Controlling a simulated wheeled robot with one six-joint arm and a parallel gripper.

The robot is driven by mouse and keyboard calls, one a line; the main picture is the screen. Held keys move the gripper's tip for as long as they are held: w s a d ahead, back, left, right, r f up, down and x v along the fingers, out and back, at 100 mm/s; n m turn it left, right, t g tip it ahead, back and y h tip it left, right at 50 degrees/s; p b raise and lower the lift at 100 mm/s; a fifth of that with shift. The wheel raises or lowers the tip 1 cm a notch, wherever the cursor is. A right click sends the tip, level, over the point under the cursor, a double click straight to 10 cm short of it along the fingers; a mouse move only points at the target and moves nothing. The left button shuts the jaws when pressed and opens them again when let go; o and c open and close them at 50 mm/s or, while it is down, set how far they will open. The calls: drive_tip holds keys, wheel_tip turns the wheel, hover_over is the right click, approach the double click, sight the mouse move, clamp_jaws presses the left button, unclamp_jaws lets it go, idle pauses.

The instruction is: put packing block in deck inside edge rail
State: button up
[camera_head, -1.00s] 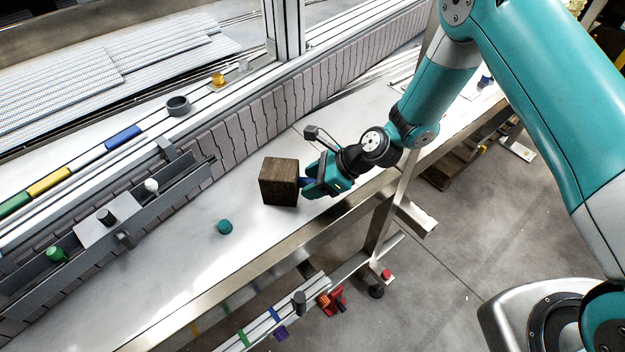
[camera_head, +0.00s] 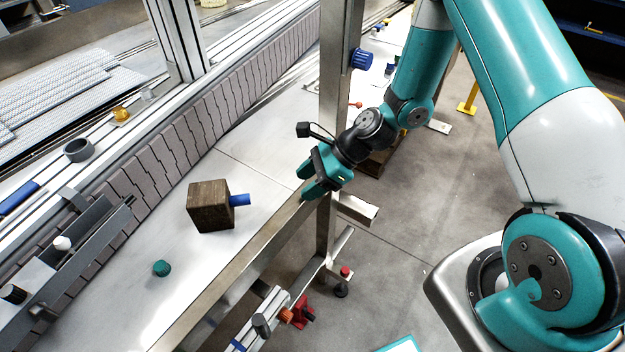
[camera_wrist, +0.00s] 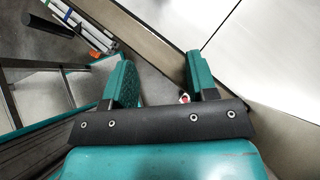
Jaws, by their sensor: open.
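The block is not visible in the wrist view.
A small teal cap (camera_head: 162,269) lies on the deck left of the block. A grey channel fixture (camera_head: 85,250) stands along the chain conveyor (camera_head: 190,140). A metal upright (camera_head: 335,90) rises behind my gripper.

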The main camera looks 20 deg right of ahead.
drive_tip(key=s+a+r+n+g+h, duration=0.1)
drive_tip(key=s+a+r+n, duration=0.15)
drive_tip(key=r+n, duration=0.5)
drive_tip(key=s+a+r+n+g+h, duration=0.1)
drive_tip(key=s+r+n, duration=0.3)
drive_tip(key=r+n, duration=0.3)
drive_tip(key=s+d+r+n+h, duration=0.1)
drive_tip(key=s+r+n+h, duration=0.2)
drive_tip(key=s+r+n, duration=0.8)
drive_tip(key=s+n, duration=0.1)
drive_tip(key=s, duration=0.2)
drive_tip(key=shift+r+n, duration=0.15)
drive_tip(key=shift+n, duration=0.2)
drive_tip(key=shift+s, duration=0.1)
